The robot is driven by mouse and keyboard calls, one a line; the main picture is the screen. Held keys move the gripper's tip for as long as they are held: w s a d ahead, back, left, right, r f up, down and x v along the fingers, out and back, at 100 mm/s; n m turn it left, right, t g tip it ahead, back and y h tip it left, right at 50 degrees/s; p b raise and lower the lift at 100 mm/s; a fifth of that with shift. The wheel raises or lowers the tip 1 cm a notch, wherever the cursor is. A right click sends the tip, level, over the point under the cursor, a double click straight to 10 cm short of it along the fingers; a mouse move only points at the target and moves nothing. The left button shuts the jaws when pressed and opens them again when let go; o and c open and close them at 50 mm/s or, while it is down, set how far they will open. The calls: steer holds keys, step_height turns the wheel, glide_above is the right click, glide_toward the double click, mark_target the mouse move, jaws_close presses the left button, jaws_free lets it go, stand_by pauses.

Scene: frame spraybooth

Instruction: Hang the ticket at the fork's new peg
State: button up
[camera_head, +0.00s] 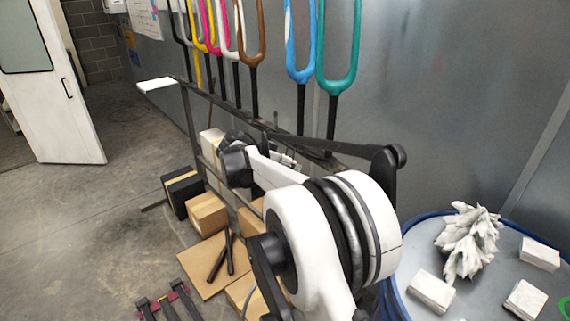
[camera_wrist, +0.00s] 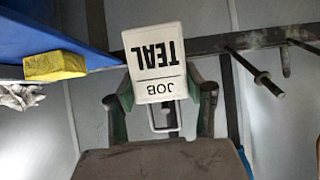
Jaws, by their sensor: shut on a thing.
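A white ticket (camera_wrist: 155,60) printed "JOB TEAL" shows upside down in the wrist view. It is between the two fingers of my gripper (camera_wrist: 160,103), which is shut on it. A wire loop shows just below the ticket. The teal fork (camera_head: 338,65) stands upright at the right end of the row of forks in the head view. Dark pegs (camera_wrist: 257,76) stick out from a rail to the right of the ticket in the wrist view, apart from it. In the head view my arm mostly hides the gripper, and I cannot make out the ticket.
Blue (camera_head: 306,50), brown (camera_head: 248,40) and other coloured forks stand left of the teal one, before a grey metal wall. Cardboard boxes (camera_head: 207,213) lie on the floor below. A blue-rimmed drum (camera_head: 395,292) with white blocks and a rag stands at right.

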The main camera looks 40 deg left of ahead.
steer(key=b+x, duration=0.1)
steer(key=x, duration=0.5)
steer(key=shift+w+r, duration=0.15)
steer(key=shift+r, duration=0.05)
stand_by(0.6)
stand_by(0.7)
steer(key=o, duration=1.1)
steer(key=shift+o, duration=0.2)
steer(key=v, duration=1.2)
